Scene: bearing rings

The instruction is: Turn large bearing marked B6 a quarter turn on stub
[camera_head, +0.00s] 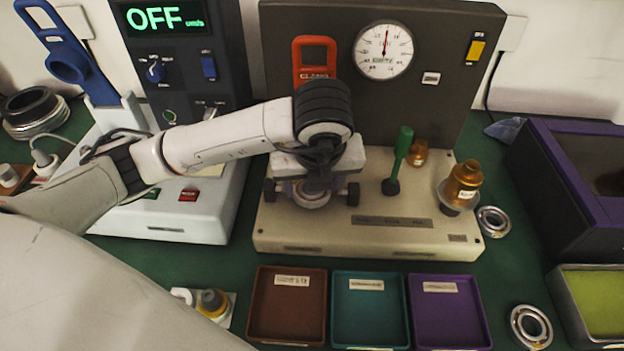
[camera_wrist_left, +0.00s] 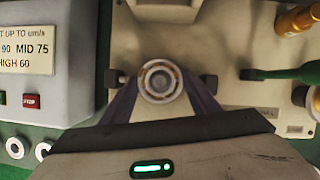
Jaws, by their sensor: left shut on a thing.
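A large bearing (camera_wrist_left: 160,81) sits on the stub of the beige test stand, seen nearly from above in the left wrist view. Its pale ring surrounds a lighter centre, and I cannot read a B6 mark on it. My left gripper (camera_wrist_left: 163,83) is shut on the bearing, one finger on either side of it. In the head view my left gripper (camera_head: 312,192) is over the left part of the stand, and its wrist hides much of the bearing. My right gripper is in neither view.
Brown (camera_head: 288,322), teal (camera_head: 370,326) and purple (camera_head: 450,326) trays stand in front of the stand. A green-handled lever (camera_head: 401,150) and an amber oiler (camera_head: 462,182) are right of my gripper. Loose bearings lie farther right (camera_head: 493,220) and at the front (camera_head: 531,326).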

